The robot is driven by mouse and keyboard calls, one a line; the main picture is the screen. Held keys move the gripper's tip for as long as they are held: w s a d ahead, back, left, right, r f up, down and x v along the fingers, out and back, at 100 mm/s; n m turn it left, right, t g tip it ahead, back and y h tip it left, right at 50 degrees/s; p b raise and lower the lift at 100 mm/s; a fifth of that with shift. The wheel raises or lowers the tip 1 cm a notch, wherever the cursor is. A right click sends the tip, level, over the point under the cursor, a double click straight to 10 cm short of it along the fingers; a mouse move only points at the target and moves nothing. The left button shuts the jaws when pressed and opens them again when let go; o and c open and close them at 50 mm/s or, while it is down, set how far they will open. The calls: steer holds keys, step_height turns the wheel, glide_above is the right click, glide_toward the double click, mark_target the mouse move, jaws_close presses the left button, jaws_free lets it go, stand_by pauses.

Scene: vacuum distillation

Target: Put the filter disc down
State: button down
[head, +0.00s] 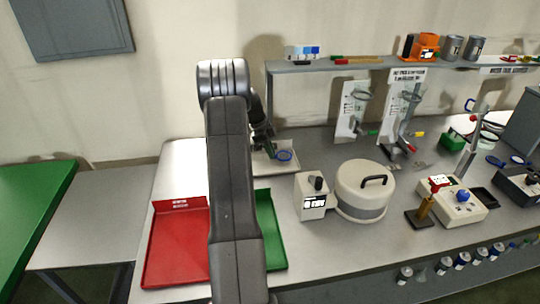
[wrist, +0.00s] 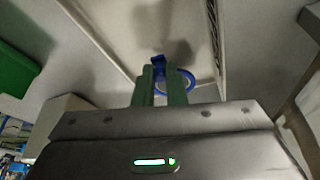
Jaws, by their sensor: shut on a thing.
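The filter disc (wrist: 188,80) shows as a blue ring with a blue tab between my fingertips in the wrist view. My gripper (wrist: 160,75), with green fingers, is shut on the tab. In the head view the blue ring of the disc (head: 284,155) appears over a pale shallow tray (head: 262,168) at the back of the bench. My arm hides part of that tray and most of the gripper. The tray's pale floor and rim also show in the wrist view. I cannot tell whether the disc touches the tray.
A red tray (head: 176,245) and a green tray (head: 270,232) lie at the front left, partly behind my arm. A white box (head: 312,202) and a round lidded pot (head: 362,190) stand right of them. Glassware stands (head: 405,120) and a shelf (head: 380,66) are behind.

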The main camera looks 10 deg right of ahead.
steer(key=shift+f, duration=1.5)
steer(key=c, duration=1.5)
jaws_free()
steer(key=shift+r, duration=0.1)
steer(key=b+v, duration=0.2)
steer(key=v, duration=1)
steer(key=shift+r, duration=0.1)
